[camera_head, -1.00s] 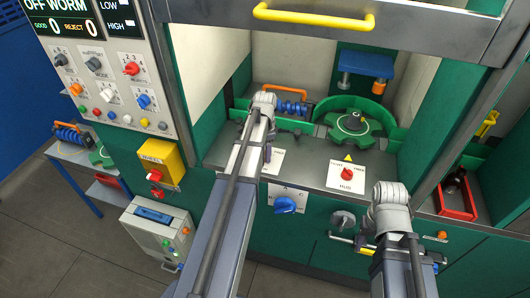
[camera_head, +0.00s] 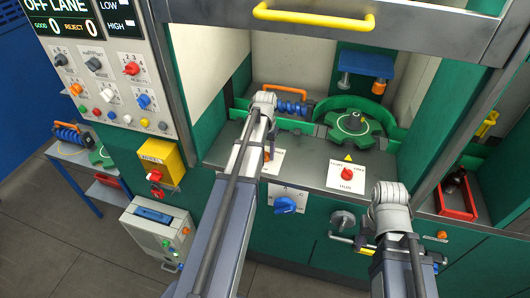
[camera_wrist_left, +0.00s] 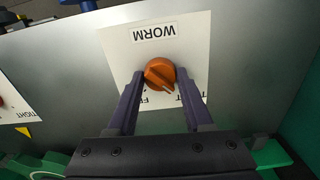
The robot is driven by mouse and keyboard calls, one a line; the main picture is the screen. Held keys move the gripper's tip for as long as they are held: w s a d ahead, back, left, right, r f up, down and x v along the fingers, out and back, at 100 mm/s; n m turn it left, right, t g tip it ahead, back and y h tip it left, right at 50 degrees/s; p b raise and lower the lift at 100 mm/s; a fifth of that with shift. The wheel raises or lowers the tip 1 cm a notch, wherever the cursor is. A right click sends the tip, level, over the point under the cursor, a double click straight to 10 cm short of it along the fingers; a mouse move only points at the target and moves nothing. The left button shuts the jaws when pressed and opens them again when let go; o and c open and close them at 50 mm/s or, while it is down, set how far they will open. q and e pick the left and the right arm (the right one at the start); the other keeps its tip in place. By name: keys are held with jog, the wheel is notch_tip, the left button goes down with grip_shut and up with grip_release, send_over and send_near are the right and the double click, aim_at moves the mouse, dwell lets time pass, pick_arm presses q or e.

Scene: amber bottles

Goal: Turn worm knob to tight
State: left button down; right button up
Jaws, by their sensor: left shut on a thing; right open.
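In the left wrist view an orange worm knob (camera_wrist_left: 159,73) sits on a white WORM plate (camera_wrist_left: 190,45), seen upside down. My left gripper (camera_wrist_left: 160,80) is shut on this knob, with one dark finger on each side. The knob's pale pointer mark aims at the gap between the partly hidden FREE and TIGHT words. In the head view the worm plate (camera_head: 272,163) is partly covered by my left arm. My right gripper (camera_head: 366,243) is open, low in front of the machine and mostly hidden by its own wrist.
A HUB plate with a red knob (camera_head: 347,173) lies right of the worm plate. A blue knob (camera_head: 285,205) is on the front panel below. A green hub wheel (camera_head: 352,122) and blue worm (camera_head: 290,107) stand behind. A red bin (camera_head: 456,203) is at right.

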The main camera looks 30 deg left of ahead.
aim_at(265, 153)
pick_arm(q)
jog(key=shift+n, duration=0.4)
jog(key=shift+c, duration=1.5)
grip_release()
jog(key=shift+r, duration=0.15)
notch_tip(265, 153, up, 8)
jog(key=p, duration=0.8)
jog(key=shift+f, duration=0.2)
